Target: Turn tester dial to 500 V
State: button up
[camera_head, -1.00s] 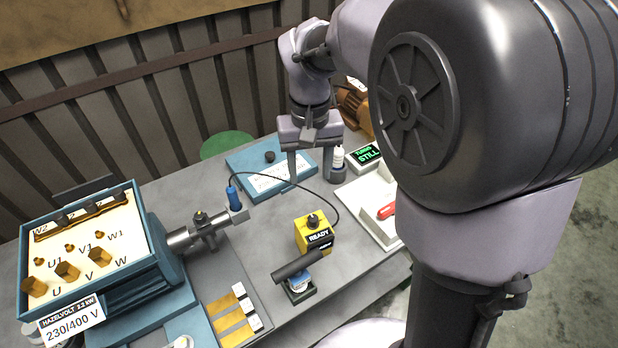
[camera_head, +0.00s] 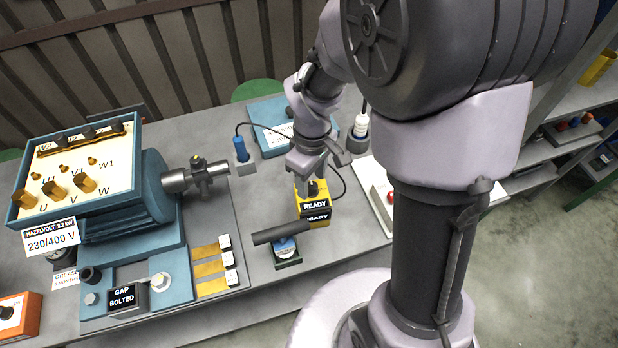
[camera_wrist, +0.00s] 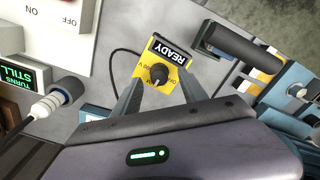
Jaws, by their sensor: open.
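The yellow tester (camera_head: 302,210) stands on the grey bench with its display reading READY. In the wrist view the tester (camera_wrist: 148,51) shows a black dial (camera_wrist: 159,74) on its yellow face; the small scale marks around it are too small to read surely. My gripper (camera_head: 313,182) is above the tester, pointing down. In the wrist view my gripper (camera_wrist: 158,88) is open, with one finger on each side of the dial and visible gaps between. I cannot tell whether the fingertips are at the dial's height. A cable runs from the tester to a blue-handled probe (camera_head: 241,148).
A black cylinder on a small stand (camera_head: 284,250) is close in front of the tester. The motor with its open terminal box (camera_head: 150,190) stands to the left. A white panel with a red part (camera_head: 378,215) is on the right, and a white-tipped holder (camera_head: 359,135) behind.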

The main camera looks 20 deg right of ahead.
jog(key=shift+f, duration=0.85)
grip_shut()
jog(key=shift+m, duration=0.3)
jog(key=m+b, duration=0.1)
jog(key=m, duration=0.4)
jog(key=shift+m, duration=0.7)
